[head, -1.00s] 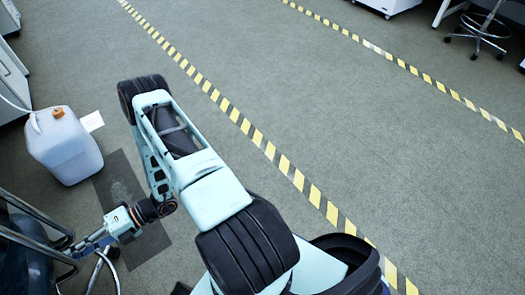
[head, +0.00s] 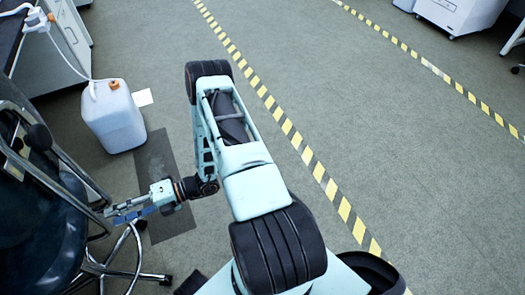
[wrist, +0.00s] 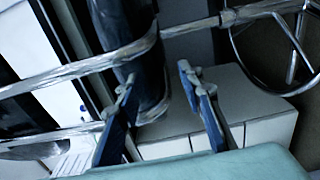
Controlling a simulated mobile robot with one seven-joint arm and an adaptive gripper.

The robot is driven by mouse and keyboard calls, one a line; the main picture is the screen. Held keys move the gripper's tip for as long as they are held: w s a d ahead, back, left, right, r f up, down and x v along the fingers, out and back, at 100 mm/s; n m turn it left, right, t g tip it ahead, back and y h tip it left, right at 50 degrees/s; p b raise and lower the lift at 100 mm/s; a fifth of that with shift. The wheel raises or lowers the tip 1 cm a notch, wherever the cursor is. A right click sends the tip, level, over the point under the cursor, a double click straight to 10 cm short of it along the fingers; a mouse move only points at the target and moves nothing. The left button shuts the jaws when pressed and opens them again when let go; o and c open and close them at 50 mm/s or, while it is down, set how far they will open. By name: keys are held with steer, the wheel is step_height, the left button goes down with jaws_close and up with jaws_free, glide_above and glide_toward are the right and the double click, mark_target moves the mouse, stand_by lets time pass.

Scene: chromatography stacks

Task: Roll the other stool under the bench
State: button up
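A stool with a dark seat and back (head: 35,225) and a chrome frame stands at the left edge of the head view, partly cut off. Its wheeled chrome base (head: 130,272) shows below. My gripper (head: 112,213) reaches left to the stool's chrome frame. In the wrist view, the two blue fingers (wrist: 158,85) are apart, with a dark post (wrist: 145,75) of the stool near or between them. Chrome tubes (wrist: 90,68) cross behind the fingers; contact cannot be told. The bench (head: 12,40) with its dark top is at the upper left.
A white jug (head: 113,118) with an orange cap stands on the floor before the cabinets, beside a dark mat (head: 155,165). Yellow-black tape (head: 290,130) marks the floor. Another wheeled base (head: 518,69) shows at the right edge. The middle floor is clear.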

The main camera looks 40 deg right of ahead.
steer(key=v, duration=0.9)
steer(key=shift+d, duration=0.15)
